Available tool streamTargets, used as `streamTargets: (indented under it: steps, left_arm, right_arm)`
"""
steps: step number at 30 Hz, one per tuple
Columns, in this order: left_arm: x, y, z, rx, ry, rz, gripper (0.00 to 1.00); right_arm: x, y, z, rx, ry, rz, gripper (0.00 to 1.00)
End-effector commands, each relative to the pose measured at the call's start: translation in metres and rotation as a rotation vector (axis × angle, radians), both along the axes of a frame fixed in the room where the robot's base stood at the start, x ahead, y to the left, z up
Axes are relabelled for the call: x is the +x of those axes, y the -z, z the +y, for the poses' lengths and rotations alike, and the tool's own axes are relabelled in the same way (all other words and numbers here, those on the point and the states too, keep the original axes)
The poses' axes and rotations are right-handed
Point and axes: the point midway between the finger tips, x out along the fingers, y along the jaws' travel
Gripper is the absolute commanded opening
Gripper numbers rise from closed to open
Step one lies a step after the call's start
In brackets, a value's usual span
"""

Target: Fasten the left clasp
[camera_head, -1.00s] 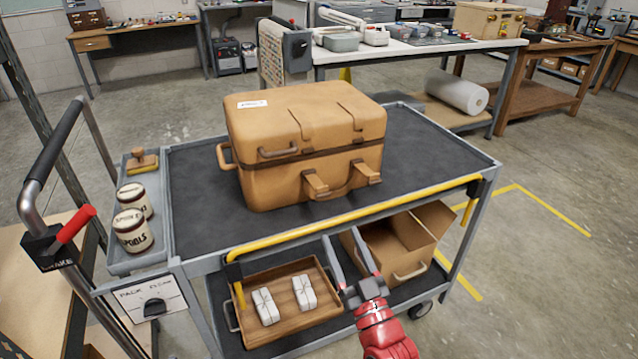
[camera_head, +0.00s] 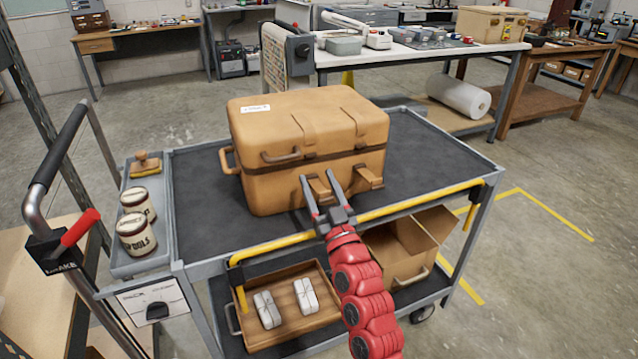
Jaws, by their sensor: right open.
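A tan case (camera_head: 275,130) with its lid down stands on the cart's top deck. The left clasp (camera_head: 320,187) is a tan tab low on the case's front; it sticks outward below the dark seam. The right clasp (camera_head: 368,178) sticks out in the same way. My right gripper (camera_head: 317,176) is open at the left clasp, one finger on each side of it in the picture. I cannot tell whether the fingers touch it. My left gripper is not in view.
A yellow rail (camera_head: 420,201) runs along the cart's front edge, beneath my right arm. Spools tins (camera_head: 136,235) and a stamp stand in the side tray. The lower shelf holds a wooden tray (camera_head: 255,325) and an open box (camera_head: 400,262). The deck (camera_head: 430,150) right of the case is clear.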

Motion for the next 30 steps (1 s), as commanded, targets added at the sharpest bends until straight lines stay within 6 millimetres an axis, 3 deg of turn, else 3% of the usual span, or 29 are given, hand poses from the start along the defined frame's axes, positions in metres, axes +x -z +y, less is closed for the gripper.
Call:
streamTargets:
  steps: [7, 17, 30]
  left_arm:
    - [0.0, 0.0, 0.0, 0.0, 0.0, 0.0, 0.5]
    - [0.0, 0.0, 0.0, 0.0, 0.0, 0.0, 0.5]
    - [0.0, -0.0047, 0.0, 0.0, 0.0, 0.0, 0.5]
  right_arm:
    - [0.0003, -0.0002, 0.0001, 0.0, 0.0, 0.0, 0.61]
    - [0.0002, -0.0004, -0.0001, 0.0, 0.0, -0.001, 0.01]
    - [0.0004, -0.0024, -0.0002, -0.002, 0.0, 0.009, 0.0]
